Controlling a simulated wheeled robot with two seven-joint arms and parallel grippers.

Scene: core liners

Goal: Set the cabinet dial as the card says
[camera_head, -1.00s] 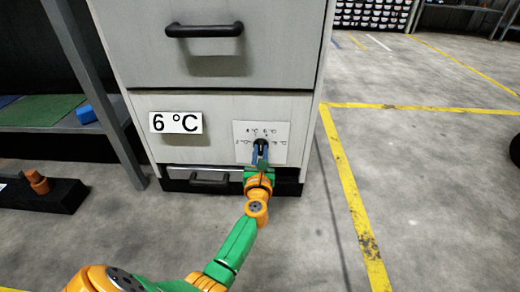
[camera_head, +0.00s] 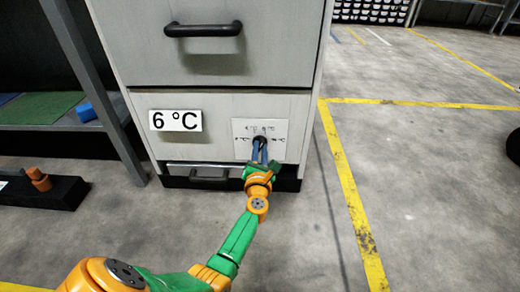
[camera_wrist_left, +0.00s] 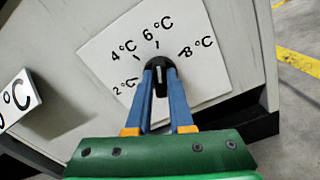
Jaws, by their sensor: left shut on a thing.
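The card (camera_head: 175,121) on the cabinet front reads "6 °C"; part of it shows at the left of the left wrist view (camera_wrist_left: 17,98). The black dial (camera_wrist_left: 158,70) sits on a white plate (camera_wrist_left: 205,78) marked 2, 4, 6 and 8 °C. My left gripper (camera_wrist_left: 160,78) is shut on the dial's knob, with one blue finger on each side. In the left wrist view the knob lies roughly in line with the 6 °C tick, but its pointer is hard to make out. In the head view the left gripper (camera_head: 260,150) partly covers the dial. My right gripper is not in view.
The grey cabinet (camera_head: 225,72) has a drawer handle (camera_head: 203,29) above and another handle (camera_head: 209,180) low, left of my left gripper. A shelf with a blue block (camera_head: 86,112) stands at left.

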